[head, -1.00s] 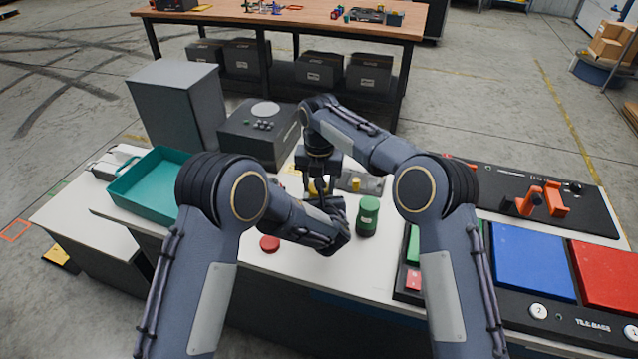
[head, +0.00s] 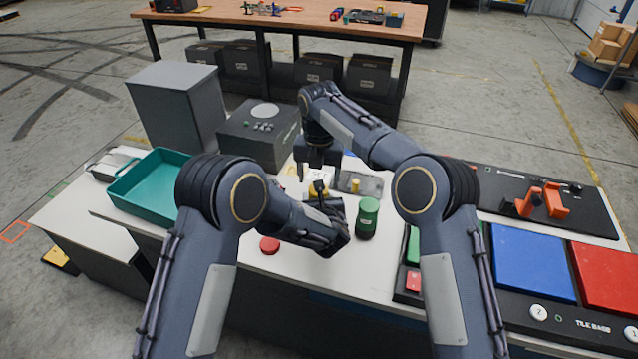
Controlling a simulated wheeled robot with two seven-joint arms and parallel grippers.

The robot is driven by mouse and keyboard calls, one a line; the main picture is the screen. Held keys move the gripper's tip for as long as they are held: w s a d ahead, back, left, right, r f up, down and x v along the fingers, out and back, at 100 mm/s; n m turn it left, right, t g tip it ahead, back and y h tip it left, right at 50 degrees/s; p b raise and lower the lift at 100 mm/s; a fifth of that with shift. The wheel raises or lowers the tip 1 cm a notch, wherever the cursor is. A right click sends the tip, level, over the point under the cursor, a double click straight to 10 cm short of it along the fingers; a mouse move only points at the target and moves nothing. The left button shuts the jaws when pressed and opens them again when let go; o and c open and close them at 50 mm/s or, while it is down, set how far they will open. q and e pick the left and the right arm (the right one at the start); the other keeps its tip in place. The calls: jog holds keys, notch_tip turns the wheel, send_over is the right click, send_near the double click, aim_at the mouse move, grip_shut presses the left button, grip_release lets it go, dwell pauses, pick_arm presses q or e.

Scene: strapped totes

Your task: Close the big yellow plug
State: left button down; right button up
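A yellow piece (head: 313,193), which looks like the big yellow plug, is partly hidden at the middle of the white table, among my gripper parts. A smaller yellow piece (head: 355,185) stands on a grey plate just right of it. My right gripper (head: 319,178) points down directly above and behind the larger yellow piece; its fingertips are too small and overlapped to read. My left gripper (head: 326,202) reaches in from the front left, close to the same piece. Its fingers are mostly hidden by its wrist. I cannot tell whether either gripper touches the yellow piece.
A green cylinder (head: 367,218) stands right of my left wrist. A red disc (head: 269,245) lies in front. A teal tray (head: 124,188) and a dark box with a round top (head: 262,135) are left. Blue and red tiles (head: 533,262) and an orange fixture (head: 545,203) are right.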

jog(key=shift+r, duration=0.65)
jog(key=shift+c, duration=0.3)
jog(key=shift+r, duration=0.15)
jog(key=shift+c, duration=1.1)
jog(key=shift+r+m, duration=0.6)
jog(key=shift+r, duration=1.05)
jog(key=shift+f, duration=0.1)
jog(key=shift+w+f, duration=0.1)
jog(key=shift+f, duration=3.85)
